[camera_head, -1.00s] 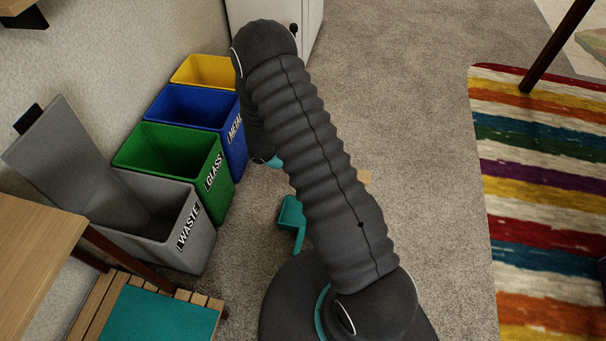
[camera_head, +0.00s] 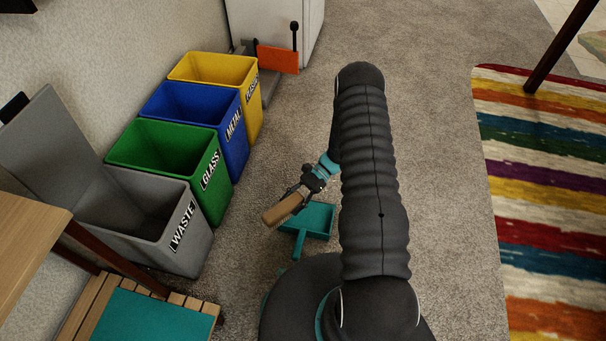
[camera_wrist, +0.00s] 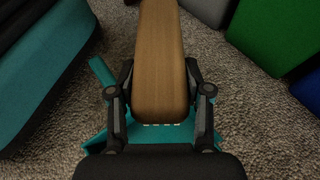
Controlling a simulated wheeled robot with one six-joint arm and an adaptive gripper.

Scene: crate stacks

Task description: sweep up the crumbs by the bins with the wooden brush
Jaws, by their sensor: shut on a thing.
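The wooden brush (camera_head: 284,208) is in my gripper (camera_head: 308,187), right of the green bin in the head view. My gripper is shut on it, and its tan wooden body (camera_wrist: 160,50) fills the middle of the wrist view. A teal dustpan (camera_head: 318,218) lies on the carpet just right of the brush, its handle toward my base. In the wrist view, teal parts of the dustpan (camera_wrist: 102,72) show below and beside the fingers. I cannot make out any crumbs. My arm hides part of the floor.
Bins line the left wall: a grey waste bin (camera_head: 180,250), a green glass bin (camera_head: 215,195), a blue metal bin (camera_head: 233,150) and a yellow bin (camera_head: 254,112). A slatted bench with a teal top (camera_head: 155,315) stands front left. A striped rug (camera_head: 545,210) lies right; carpet between is open.

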